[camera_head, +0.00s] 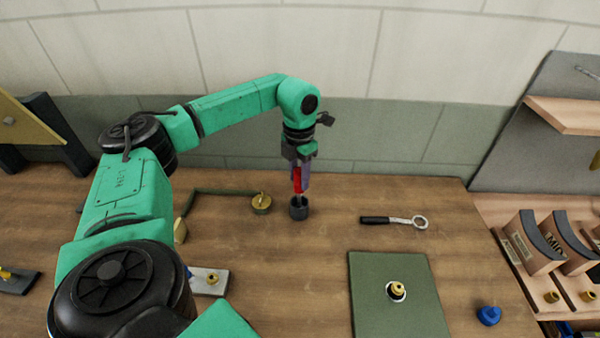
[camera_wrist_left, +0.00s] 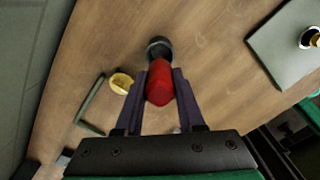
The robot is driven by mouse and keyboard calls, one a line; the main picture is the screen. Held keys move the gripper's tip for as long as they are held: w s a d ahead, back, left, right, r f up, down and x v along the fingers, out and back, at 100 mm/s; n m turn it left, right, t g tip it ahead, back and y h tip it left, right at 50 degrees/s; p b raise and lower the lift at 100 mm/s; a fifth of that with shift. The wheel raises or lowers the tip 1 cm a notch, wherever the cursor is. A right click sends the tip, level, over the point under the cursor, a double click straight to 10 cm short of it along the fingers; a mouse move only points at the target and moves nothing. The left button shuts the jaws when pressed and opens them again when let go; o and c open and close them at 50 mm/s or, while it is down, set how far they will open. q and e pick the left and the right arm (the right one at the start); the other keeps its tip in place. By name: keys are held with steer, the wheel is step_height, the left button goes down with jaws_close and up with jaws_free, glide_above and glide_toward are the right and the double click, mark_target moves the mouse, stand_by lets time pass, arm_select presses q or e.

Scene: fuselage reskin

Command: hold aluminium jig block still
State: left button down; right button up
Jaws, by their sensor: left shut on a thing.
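My left gripper (camera_head: 301,180) points down over the table, shut on a red rounded handle (camera_head: 297,179). In the left wrist view the handle (camera_wrist_left: 159,84) sits between the two dark fingers (camera_wrist_left: 160,90). Its lower end is at a small dark round cup (camera_head: 299,208), also in the wrist view (camera_wrist_left: 159,48); I cannot tell whether it stands inside it. A pale metal block (camera_head: 208,283) with a brass bush on it lies at the lower left, partly hidden by my arm; it may be the aluminium jig block. My right gripper is not in view.
A brass round piece (camera_head: 261,203) by a thin green bar is left of the cup. A ring-ended wrench (camera_head: 393,221) lies to the right. A green mat (camera_head: 378,318) bears a brass fitting (camera_head: 396,290). A blue piece (camera_head: 488,315) and a wooden rack (camera_head: 530,250) stand at right.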

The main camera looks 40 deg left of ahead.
arm_select(q)
steer(key=shift+r+p, duration=4.45)
steer(key=shift+r, duration=1.1)
steer(key=shift+f, duration=0.1)
